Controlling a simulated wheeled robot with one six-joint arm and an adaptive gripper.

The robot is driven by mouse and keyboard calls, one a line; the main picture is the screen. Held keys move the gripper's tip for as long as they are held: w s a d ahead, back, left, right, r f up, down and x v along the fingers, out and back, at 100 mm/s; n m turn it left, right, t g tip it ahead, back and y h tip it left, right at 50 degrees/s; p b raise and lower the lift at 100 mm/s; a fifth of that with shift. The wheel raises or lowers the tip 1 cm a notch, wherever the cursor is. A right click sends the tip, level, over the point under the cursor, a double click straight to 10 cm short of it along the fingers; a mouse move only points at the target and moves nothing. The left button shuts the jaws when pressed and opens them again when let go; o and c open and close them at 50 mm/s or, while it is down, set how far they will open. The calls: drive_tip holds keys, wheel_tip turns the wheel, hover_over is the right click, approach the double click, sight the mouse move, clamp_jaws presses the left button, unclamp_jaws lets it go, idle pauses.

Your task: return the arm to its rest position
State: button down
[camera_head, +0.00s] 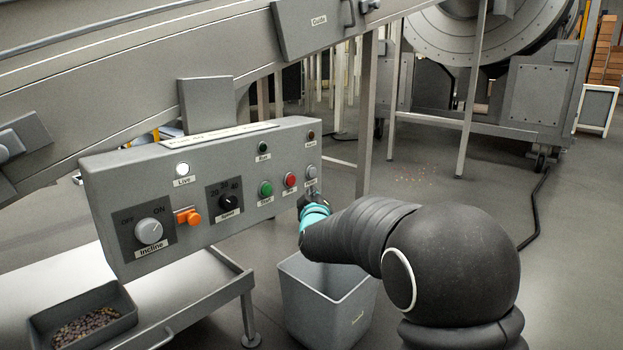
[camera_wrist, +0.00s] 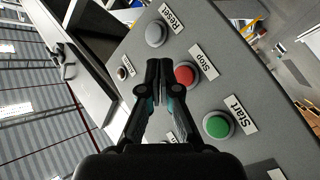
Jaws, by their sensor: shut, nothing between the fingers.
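My arm reaches in from the right in the head view, its black sleeve and teal wrist toward the right end of a grey control panel (camera_head: 120,190). My gripper (camera_head: 312,196) is close to the panel's lower right corner, and its fingertips are partly hidden there. In the wrist view my gripper (camera_wrist: 158,68) is shut and empty. Its fingertips show between the grey Reset button (camera_wrist: 155,33) and the red Stop button (camera_wrist: 185,75). The green Start button (camera_wrist: 217,124) is lower right. I cannot tell whether the fingertips touch the panel.
A grey bin (camera_head: 325,305) stands on the floor below my wrist. A tray of candies (camera_head: 85,325) sits at lower left. An inclined conveyor (camera_head: 130,75) runs above the panel. A large drum (camera_head: 480,30) is at the back. The floor at right is mostly clear, with a black cable (camera_head: 537,205).

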drive_tip(key=s+a+f+m+g+y, duration=0.15)
drive_tip(key=s+f+g, duration=0.4)
drive_tip(key=f, duration=0.65)
drive_tip(key=s+d+f+m+g, duration=0.2)
drive_tip(key=s+g, duration=0.1)
drive_tip(key=s, duration=0.4)
drive_tip(key=s+d+r+m+g+h+p, duration=0.1)
drive_tip(key=s+d+r+m+g, duration=0.1)
drive_tip(key=s+d, duration=0.5)
drive_tip(key=s+d+r+m+g+h+p, duration=0.15)
drive_tip(key=s+d, duration=0.25)
drive_tip(key=s, duration=0.8)
drive_tip(key=s+d+r+m+g+p, duration=0.1)
drive_tip(key=s+d+r+m+g, duration=0.15)
drive_tip(key=s+d, duration=0.45)
drive_tip(key=s+d+r+t+h+p, duration=0.1)
drive_tip(key=s+d+r+t+p, duration=0.1)
drive_tip(key=s+r, duration=0.4)
drive_tip(key=s+d+p, duration=0.1)
drive_tip(key=s, duration=0.2)
drive_tip(key=shift+s+d+r+m, duration=0.15)
drive_tip(key=shift+s+m, duration=0.1)
drive_tip(key=shift+m, duration=0.1)
